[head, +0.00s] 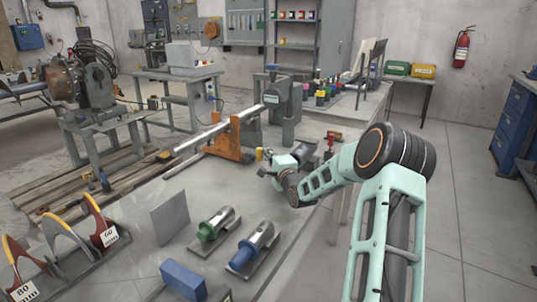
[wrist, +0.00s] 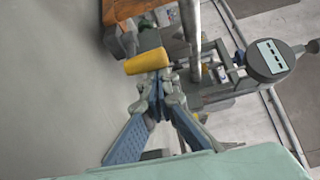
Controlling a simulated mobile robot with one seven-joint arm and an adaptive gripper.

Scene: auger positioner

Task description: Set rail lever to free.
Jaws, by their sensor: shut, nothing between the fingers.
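A yellow lever handle (wrist: 147,62), which looks like the rail lever, lies just beyond my fingertips in the wrist view. It points left in that picture, with its base near a steel rod (wrist: 190,25). In the head view a small yellow piece (head: 259,154), likely the same handle, stands right of the orange carriage (head: 232,143) on the rail. My gripper (wrist: 162,85) is shut and empty, its tips beside the handle's underside. I cannot tell whether they touch it. In the head view my gripper (head: 268,172) is small and partly hidden by the wrist.
A round gauge with a display (wrist: 271,58) is right of the rod in the wrist view. Two cylindrical pieces, green-collared (head: 215,225) and blue-collared (head: 252,247), lie on the front of the bench. A grey plate (head: 170,217) stands left of them. Bare tabletop lies between.

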